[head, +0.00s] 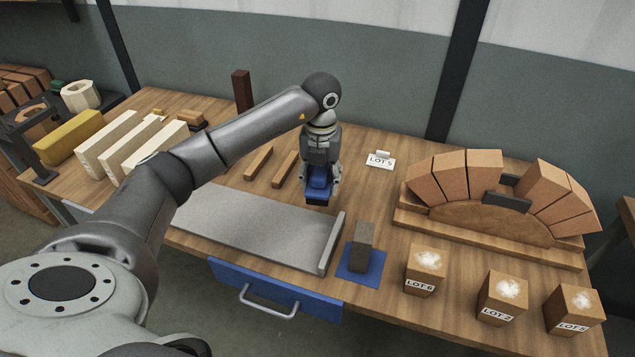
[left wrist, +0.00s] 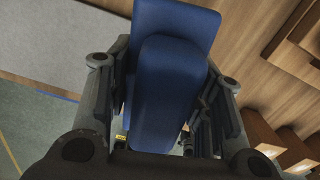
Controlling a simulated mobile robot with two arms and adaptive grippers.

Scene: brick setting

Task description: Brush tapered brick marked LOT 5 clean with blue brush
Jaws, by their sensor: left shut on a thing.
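My left gripper (head: 320,180) is shut on the blue brush (head: 318,190) and holds it above the table, near the right end of the grey slab. In the left wrist view the blue brush (left wrist: 170,85) fills the space between the fingers; its bristles are hidden. The tapered brick marked LOT 5 (head: 573,309) stands upright at the far right front of the table, with a white dusty patch on top. The brush is well left of it, not touching it. A small white card reading LOT 5 (head: 380,161) stands behind the brush. My right gripper is not in view.
Similar dusty bricks marked LOT 6 (head: 426,268) and LOT 2 (head: 502,297) stand left of the LOT 5 brick. A grey slab (head: 250,225) lies left.

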